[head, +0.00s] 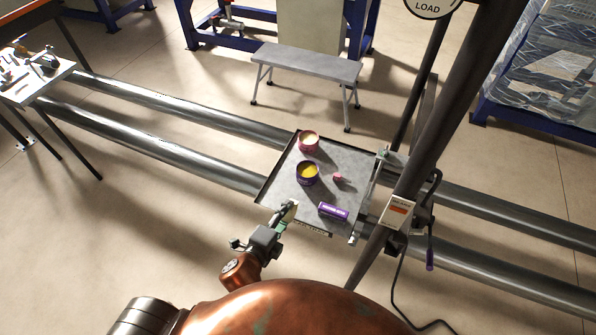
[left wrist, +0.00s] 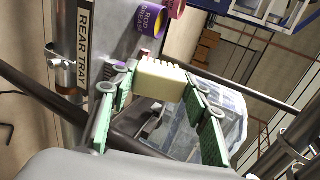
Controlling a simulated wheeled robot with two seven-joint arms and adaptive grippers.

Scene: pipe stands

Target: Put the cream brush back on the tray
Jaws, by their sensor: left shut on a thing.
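The cream brush (head: 291,209) is a pale block, seen close up in the left wrist view (left wrist: 160,82). My left gripper (head: 284,217) is shut on it, its green-padded fingers on either side in the left wrist view (left wrist: 155,90). The grey tray (head: 345,160) rests across the pipes in the head view. The gripper and brush are at its near left edge; I cannot tell how high above it they are. The tray's side carries a REAR TRAY label (left wrist: 84,45) in the left wrist view. My right gripper is not in view.
On the tray are a pink tin (head: 308,142), a purple tin of yellow grease (head: 307,174), a small pink item (head: 338,177) and a purple box (head: 333,211). A dark slanted post (head: 440,120) stands right of the tray. A grey bench (head: 306,65) is behind.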

